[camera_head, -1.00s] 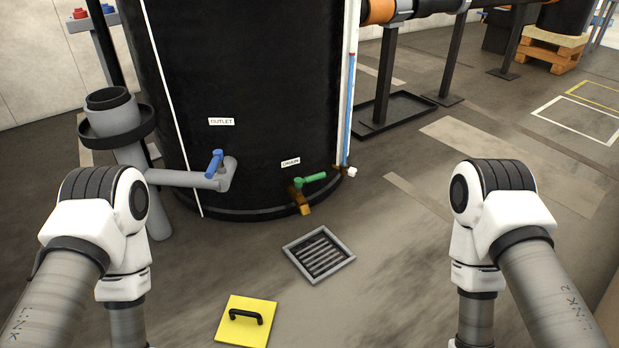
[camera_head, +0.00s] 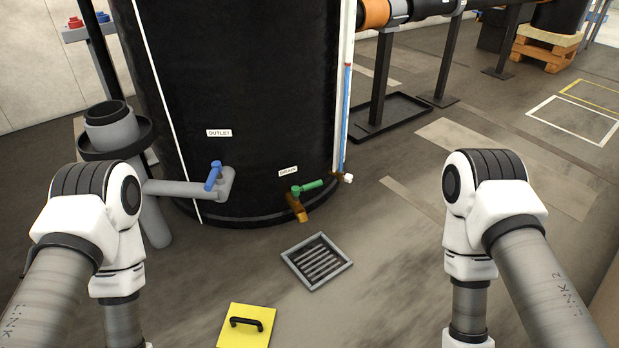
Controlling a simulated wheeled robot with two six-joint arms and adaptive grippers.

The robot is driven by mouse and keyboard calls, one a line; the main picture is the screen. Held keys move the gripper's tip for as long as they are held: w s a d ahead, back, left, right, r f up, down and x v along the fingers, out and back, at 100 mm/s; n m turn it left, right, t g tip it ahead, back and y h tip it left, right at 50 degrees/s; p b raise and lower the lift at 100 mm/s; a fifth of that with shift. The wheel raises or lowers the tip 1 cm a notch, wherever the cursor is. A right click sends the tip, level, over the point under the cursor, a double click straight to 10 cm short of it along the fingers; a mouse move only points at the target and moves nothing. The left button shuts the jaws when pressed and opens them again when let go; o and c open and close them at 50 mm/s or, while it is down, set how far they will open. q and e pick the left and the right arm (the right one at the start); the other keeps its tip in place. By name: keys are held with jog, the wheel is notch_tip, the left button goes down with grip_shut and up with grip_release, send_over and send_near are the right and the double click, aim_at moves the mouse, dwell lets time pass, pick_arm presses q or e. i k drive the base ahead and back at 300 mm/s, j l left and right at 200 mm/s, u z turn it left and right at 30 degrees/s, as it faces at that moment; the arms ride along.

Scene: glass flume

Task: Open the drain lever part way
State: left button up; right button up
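The green drain lever (camera_head: 308,187) sits on a brass valve (camera_head: 297,207) low on the front of the black tank (camera_head: 240,80). Its handle points to the right and slightly up, under a small white DRAIN label (camera_head: 288,171). No water shows at the spout. Both my arms hang down at the left and right sides of the view, well apart from the lever. Both grippers are below the picture's edge and out of view.
A blue outlet lever (camera_head: 213,176) on a grey pipe is left of the drain valve. A floor grate (camera_head: 317,262) lies in front of the valve. A yellow plate with a black handle (camera_head: 246,327) lies nearer. The floor between my arms is otherwise clear.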

aim_at(295, 191)
jog(key=i+l+u, duration=0.35)
jog(key=i+l, duration=0.2)
jog(key=i+l+u, duration=0.4)
jog(key=l, duration=0.3)
jog(key=i+l+u, duration=0.2)
jog(key=l, duration=0.25)
jog(key=i+l+u, duration=0.15)
jog(key=i+l, duration=0.15)
jog(key=l, duration=0.1)
